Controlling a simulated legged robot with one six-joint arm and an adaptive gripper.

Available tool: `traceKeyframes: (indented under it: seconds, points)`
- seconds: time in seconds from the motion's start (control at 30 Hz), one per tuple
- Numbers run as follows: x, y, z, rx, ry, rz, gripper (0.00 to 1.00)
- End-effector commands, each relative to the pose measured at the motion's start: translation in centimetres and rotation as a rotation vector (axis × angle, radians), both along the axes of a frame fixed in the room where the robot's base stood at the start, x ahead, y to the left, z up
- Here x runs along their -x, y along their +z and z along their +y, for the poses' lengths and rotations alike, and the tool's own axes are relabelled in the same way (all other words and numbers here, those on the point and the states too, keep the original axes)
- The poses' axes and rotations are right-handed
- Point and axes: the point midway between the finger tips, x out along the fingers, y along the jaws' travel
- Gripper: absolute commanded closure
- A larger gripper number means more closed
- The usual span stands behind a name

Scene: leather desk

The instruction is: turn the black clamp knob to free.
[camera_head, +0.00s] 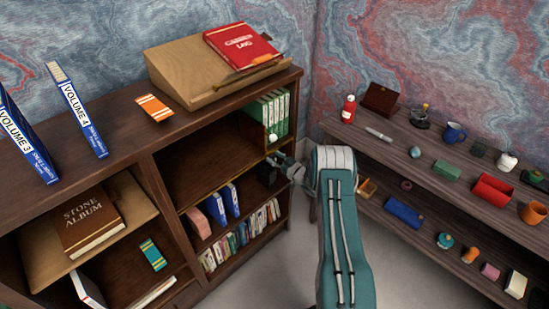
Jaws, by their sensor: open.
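My gripper (277,161) reaches left from my teal arm to the right end of the dark wooden bookcase (192,187). It is open, with its fingers by the shelf divider below the green books (266,114). A small dark shape (266,174) sits just below and left of the fingers, inside the shelf. It may be the black clamp knob, but it is too small and too covered to tell. I cannot see whether the fingers touch it. A small pale round piece (272,138) shows just above the fingers.
A wooden slope (185,72) with a red log book (241,46) stands on the bookcase top. Blue volumes (77,110) lean at the left. A second shelf unit (430,140) with several small items runs along the right wall. Bare floor shows beside my arm.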

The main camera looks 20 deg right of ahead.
Motion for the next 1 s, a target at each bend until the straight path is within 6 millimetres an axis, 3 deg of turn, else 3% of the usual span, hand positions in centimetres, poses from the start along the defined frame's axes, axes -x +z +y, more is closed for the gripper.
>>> traceKeyframes:
  seconds: [0.27,0.3,0.4,0.77,1.0]
  points:
    - [-0.26,0.04,0.07,0.0,-0.001,0.0,0.47]
    - [-0.25,0.03,0.07,0.0,-0.001,0.0,0.56]
    - [-0.25,0.03,0.07,0.0,0.0,0.0,1.0]
    - [-0.22,-0.05,0.1,0.022,-0.001,-0.007,1.0]
    - [-0.13,-0.14,0.29,0.128,-0.001,-0.043,1.0]
